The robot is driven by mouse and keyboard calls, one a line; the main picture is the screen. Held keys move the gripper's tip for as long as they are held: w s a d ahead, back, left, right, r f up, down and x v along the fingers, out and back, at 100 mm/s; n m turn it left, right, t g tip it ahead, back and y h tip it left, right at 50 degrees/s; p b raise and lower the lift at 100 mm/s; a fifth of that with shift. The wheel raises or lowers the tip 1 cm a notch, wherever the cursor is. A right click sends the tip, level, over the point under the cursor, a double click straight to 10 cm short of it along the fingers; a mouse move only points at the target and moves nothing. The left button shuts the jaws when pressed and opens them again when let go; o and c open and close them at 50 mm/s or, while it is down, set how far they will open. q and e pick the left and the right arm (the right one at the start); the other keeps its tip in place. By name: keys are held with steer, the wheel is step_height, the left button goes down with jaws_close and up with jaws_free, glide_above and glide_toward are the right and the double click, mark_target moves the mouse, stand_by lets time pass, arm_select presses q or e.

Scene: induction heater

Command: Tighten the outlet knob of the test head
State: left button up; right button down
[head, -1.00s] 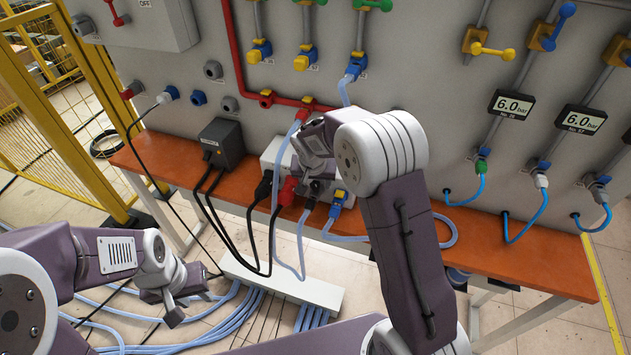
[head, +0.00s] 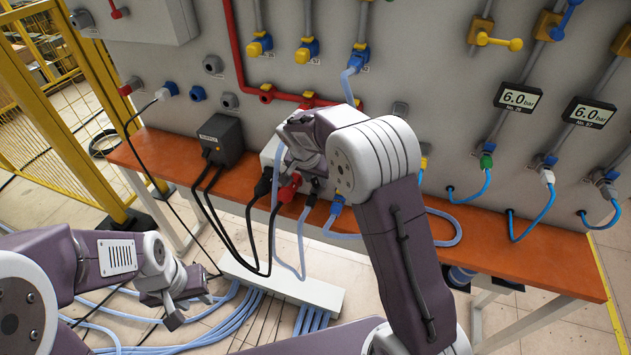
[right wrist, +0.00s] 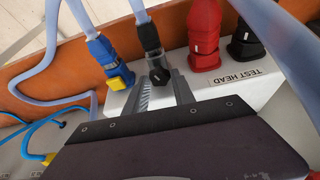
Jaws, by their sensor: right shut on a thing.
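The test head is a white box; its top shows in the head view (head: 270,152), and its labelled face shows in the right wrist view (right wrist: 262,92). Its black outlet knob (right wrist: 159,75) sits at the base of a black fitting with a grey hose. My right gripper (right wrist: 161,88) has a grey finger on each side of this knob and is shut on it. In the head view my right wrist hides the knob and fingertips. My left gripper (head: 186,298) is open and empty at the lower left, away from the bench.
Beside the knob are a blue and yellow connector (right wrist: 110,62), a red plug (right wrist: 205,35) and a black plug (right wrist: 246,40). Pale hoses and black cables hang in front of the orange bench (head: 470,230). A black box (head: 219,139) stands left of the test head.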

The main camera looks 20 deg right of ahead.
steer(key=shift+w+a+m+g+h, duration=0.1)
steer(key=shift+m+g+h, duration=0.2)
steer(key=shift+m, duration=0.8)
steer(key=c, duration=1.1)
jaws_free()
steer(key=shift+o, duration=0.2)
steer(key=v, duration=0.9)
steer(key=shift+c, duration=0.2)
